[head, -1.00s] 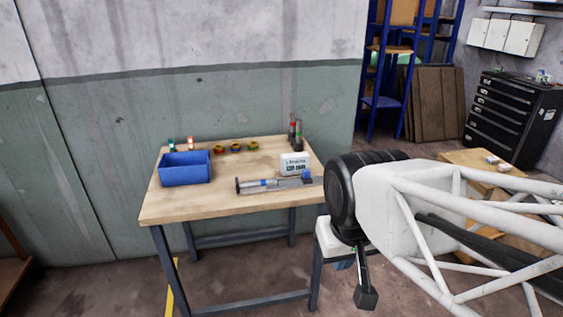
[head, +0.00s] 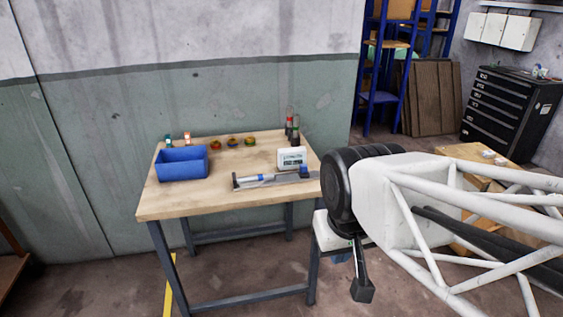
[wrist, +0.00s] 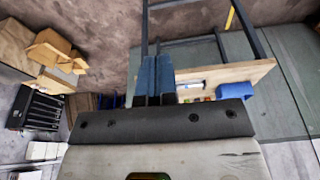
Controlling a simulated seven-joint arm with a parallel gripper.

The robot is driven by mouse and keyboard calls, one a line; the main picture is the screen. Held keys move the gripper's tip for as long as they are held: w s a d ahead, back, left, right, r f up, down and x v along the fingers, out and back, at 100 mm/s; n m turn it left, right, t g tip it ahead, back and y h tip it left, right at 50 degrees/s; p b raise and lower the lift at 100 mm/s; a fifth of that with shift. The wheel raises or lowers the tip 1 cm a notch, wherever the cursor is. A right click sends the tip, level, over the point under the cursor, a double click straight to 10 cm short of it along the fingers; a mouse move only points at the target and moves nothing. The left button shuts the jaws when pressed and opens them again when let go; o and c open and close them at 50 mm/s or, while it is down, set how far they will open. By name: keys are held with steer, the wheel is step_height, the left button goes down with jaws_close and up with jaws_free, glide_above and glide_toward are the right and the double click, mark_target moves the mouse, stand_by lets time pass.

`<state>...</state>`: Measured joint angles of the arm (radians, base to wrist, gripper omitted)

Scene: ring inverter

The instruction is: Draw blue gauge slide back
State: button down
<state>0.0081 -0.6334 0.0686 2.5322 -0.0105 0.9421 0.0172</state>
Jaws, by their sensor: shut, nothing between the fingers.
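A long grey gauge (head: 278,180) lies on the wooden table (head: 185,205) near its front right part. It has a light blue section (head: 256,179) along its bar and a darker blue block (head: 304,171) near its right end; I cannot tell which is the slide. In the wrist view the gauge (wrist: 190,85) is small and partly hidden. My gripper (head: 363,292) hangs right of the table, below its top and apart from the gauge. Its blue fingers (wrist: 154,82) are together and empty.
A white box with a display (head: 291,157) stands just behind the gauge. A blue bin (head: 181,164), several coloured rings (head: 233,141) and upright red-topped items (head: 292,127) are also on the table. Bare tabletop lies left of the gauge. Wooden crates (head: 485,160) stand at right.

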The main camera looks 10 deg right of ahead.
steer(key=c, duration=1.4)
jaws_free()
steer(key=o, duration=0.5)
steer(key=shift+w+r, duration=0.3)
steer(key=shift+w, duration=0.35)
steer(key=w+d+r+m, duration=0.25)
steer(key=w+m, duration=0.25)
steer(key=w, duration=1)
steer(key=m+g, duration=0.3)
steer(key=m, duration=1)
glide_above(304, 165)
steer(key=f, duration=1.7)
steer(key=shift+s+a+f, duration=0.15)
steer(key=shift+s+f, duration=0.05)
steer(key=shift+f, duration=0.1)
steer(key=shift+w+d+f, duration=0.2)
steer(key=shift+w+f, duration=0.15)
steer(key=shift+w, duration=0.05)
steer(key=shift+f, duration=0.2)
